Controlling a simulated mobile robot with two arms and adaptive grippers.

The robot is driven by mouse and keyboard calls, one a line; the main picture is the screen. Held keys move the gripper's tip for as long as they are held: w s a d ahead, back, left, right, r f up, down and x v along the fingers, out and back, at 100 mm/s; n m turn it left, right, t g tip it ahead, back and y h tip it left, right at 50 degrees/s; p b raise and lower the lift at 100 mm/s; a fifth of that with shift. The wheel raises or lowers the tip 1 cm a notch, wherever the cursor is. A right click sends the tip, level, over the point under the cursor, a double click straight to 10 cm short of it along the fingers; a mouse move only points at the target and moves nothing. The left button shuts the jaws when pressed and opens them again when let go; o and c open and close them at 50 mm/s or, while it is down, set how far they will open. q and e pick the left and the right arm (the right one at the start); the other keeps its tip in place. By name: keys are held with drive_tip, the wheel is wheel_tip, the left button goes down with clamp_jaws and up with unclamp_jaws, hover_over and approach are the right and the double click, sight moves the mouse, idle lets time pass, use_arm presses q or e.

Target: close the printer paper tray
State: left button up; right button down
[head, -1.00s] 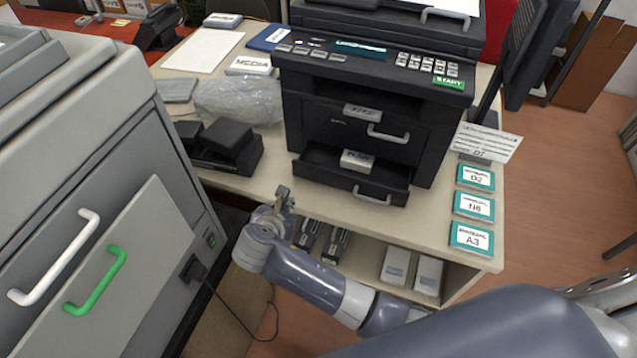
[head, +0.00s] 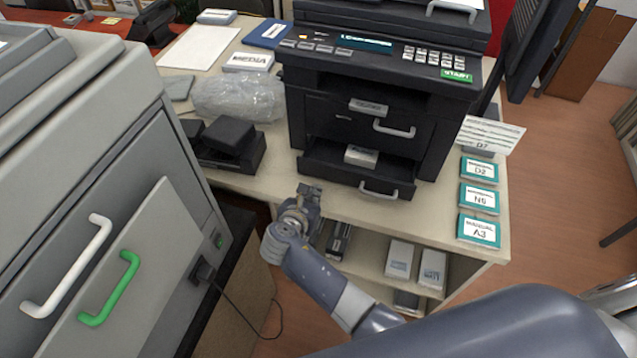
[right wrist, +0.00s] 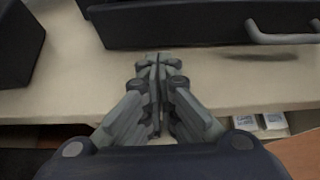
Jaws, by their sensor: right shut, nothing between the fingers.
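The black printer (head: 385,90) stands on the beige desk. Its lowest drawer, the paper tray (head: 335,176), is pulled out towards me, with a grey handle (head: 379,190) on its front and a small white labelled box (head: 361,156) inside. The tray front also shows at the top of the right wrist view (right wrist: 180,25), with its handle at the upper right. My right gripper (head: 309,190) is shut and empty, in front of the tray's left half and apart from it. In the right wrist view its fingertips (right wrist: 155,60) are together over the desk edge. My left gripper is not in view.
A grey cabinet (head: 170,140) with white and green handles fills the left. A black device (head: 228,145) and a plastic-wrapped item (head: 238,98) lie left of the printer. Teal manuals (head: 479,198) lie on the right. Boxes (head: 399,258) sit on the shelf below.

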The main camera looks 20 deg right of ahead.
sight(332, 154)
drive_tip(key=shift+w+d, duration=0.8)
drive_tip(key=shift+w, duration=0.3)
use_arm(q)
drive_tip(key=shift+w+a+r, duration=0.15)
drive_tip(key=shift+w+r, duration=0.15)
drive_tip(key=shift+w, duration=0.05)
use_arm(e)
drive_tip(key=shift+w+d, duration=0.3)
drive_tip(key=shift+w, duration=0.2)
drive_tip(key=w+d, duration=0.1)
drive_tip(key=w, duration=0.1)
drive_tip(key=w+d, duration=0.2)
drive_tip(key=w, duration=0.1)
drive_tip(key=w+d, duration=0.2)
drive_tip(key=w, duration=0.1)
drive_tip(key=shift+d, duration=0.2)
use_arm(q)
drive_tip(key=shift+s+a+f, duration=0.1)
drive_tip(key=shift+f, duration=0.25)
use_arm(e)
drive_tip(key=shift+r, duration=0.2)
